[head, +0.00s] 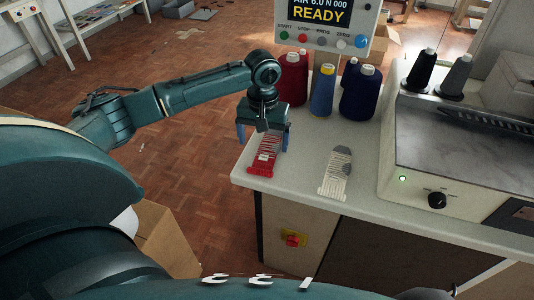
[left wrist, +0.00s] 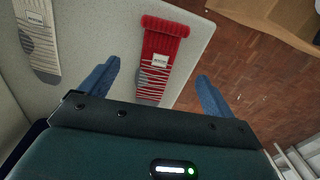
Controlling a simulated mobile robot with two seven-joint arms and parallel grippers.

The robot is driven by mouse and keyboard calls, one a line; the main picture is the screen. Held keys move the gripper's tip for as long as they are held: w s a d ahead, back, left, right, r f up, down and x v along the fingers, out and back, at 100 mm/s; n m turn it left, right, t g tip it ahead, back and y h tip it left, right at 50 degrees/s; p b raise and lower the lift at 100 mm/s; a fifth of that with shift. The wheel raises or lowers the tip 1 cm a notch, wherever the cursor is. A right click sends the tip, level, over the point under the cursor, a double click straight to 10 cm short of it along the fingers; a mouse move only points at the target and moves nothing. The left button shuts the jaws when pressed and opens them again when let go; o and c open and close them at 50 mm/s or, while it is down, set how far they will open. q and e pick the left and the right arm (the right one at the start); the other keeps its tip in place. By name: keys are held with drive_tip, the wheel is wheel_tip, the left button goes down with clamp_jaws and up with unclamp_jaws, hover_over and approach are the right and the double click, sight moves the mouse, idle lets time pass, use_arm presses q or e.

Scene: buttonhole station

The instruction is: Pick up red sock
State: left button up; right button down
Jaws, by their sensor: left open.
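The red sock (head: 265,157) lies flat on the grey worktop near its left corner, with white stripes and a white label. In the left wrist view the red sock (left wrist: 161,58) lies between the two blue fingers, its red cuff farthest from the gripper and its grey end partly hidden by the gripper body. My left gripper (head: 263,142) is open above the sock, with fingers on both sides of it. It also shows in the left wrist view (left wrist: 158,88), with nothing between the fingertips but the sock below. My right gripper is not in view.
A cream sock with grey patches (head: 336,174) lies to the right on the worktop (head: 300,187). A grey machine (head: 450,150) fills the right. The worktop's left edge is close to the red sock.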

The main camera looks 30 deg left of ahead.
sight(264, 160)
use_arm(q)
drive_tip(key=f, duration=0.5)
drive_tip(key=shift+w+f+b, duration=0.2)
drive_tip(key=shift+f+b, duration=0.15)
drive_tip(key=shift+f, duration=0.05)
drive_tip(key=c, duration=1.1)
